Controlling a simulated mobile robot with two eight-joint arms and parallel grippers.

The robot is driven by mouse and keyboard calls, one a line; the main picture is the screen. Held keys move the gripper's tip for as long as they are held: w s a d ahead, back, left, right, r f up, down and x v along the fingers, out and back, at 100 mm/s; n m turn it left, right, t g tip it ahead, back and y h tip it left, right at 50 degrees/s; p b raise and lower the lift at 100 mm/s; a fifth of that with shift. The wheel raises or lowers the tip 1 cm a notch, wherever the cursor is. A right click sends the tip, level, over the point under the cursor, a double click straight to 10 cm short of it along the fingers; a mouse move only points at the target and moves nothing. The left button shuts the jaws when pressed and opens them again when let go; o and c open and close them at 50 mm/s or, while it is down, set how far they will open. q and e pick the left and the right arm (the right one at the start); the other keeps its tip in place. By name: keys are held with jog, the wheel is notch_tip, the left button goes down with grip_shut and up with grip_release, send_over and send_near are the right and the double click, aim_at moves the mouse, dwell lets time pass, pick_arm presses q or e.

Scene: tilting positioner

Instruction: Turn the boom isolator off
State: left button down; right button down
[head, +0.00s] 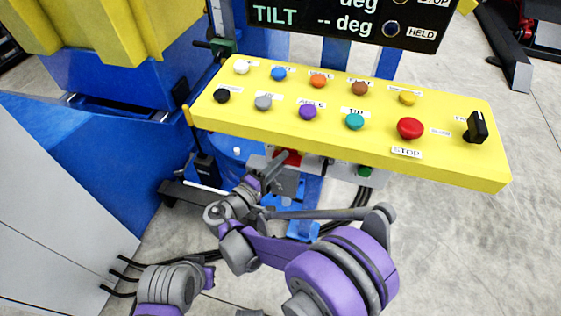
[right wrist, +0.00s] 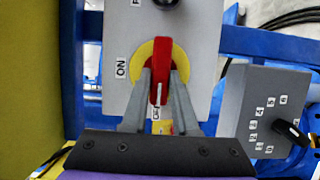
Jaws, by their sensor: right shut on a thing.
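The isolator has a red handle (right wrist: 161,72) on a yellow disc (right wrist: 142,52), mounted on a grey box (right wrist: 198,30). In the right wrist view the handle stands nearly upright in the picture. An ON label (right wrist: 121,69) is left of the disc. A label that seems to read OFF (right wrist: 156,113) lies at the handle's lower end, partly hidden. My right gripper (right wrist: 161,88) is shut on the red handle, one finger on each side. In the head view my right gripper (head: 280,172) is below the yellow panel, where a bit of red (head: 291,157) shows. My left gripper is not in view.
A yellow button panel (head: 455,165) overhangs my right gripper, with a red STOP button (head: 410,128) and a black knob (head: 477,127). A dark grey box with a numbered dial (right wrist: 288,131) is right of the isolator. A blue wall (head: 90,150) stands left.

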dwell(0.5)
jog(key=c, duration=0.7)
grip_release()
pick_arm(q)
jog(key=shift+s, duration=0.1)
pick_arm(e)
jog(key=shift+s, duration=0.1)
